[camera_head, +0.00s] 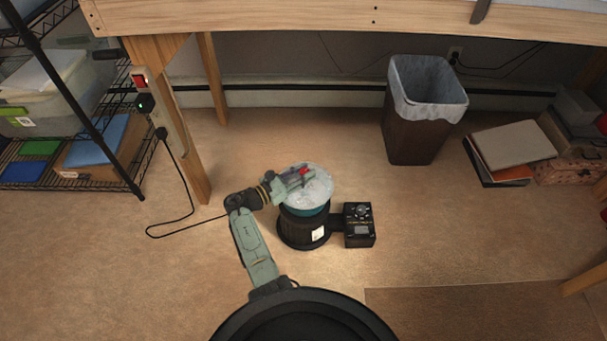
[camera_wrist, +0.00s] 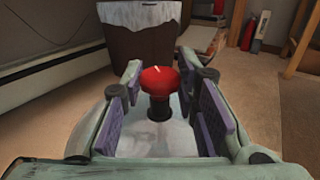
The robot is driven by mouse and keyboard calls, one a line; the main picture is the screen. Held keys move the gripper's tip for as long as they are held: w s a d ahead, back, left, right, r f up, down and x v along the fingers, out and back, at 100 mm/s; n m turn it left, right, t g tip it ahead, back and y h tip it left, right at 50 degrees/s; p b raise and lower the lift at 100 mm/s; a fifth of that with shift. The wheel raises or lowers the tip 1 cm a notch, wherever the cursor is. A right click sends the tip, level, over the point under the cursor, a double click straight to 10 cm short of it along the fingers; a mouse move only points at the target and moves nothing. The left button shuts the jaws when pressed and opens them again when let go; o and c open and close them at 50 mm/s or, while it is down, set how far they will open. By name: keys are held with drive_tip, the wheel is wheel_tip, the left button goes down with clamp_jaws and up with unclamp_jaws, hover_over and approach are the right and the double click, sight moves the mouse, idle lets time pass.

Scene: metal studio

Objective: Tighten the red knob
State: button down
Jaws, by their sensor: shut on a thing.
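The red knob (camera_head: 304,171) stands on a black stem on the pale, cloudy lid (camera_head: 320,188) of a dark round pot (camera_head: 296,233). In the wrist view the knob (camera_wrist: 160,80) is round and smooth with a short white mark on top. My gripper (camera_head: 297,178) reaches over the lid from the left. The exact contact at the knob's sides is hard to see. Part of the lid is hidden under the gripper.
A black control box (camera_head: 359,226) with a dial is joined to the pot's right side. A lined waste bin (camera_head: 413,135) stands behind to the right. A wooden table leg (camera_head: 182,140) and wire shelving (camera_head: 85,176) are at left. The floor around the pot is mostly clear.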

drive_tip(key=c, duration=1.2)
unclamp_jaws()
drive_tip(key=v, duration=1.2)
drive_tip(key=shift+d, duration=0.1)
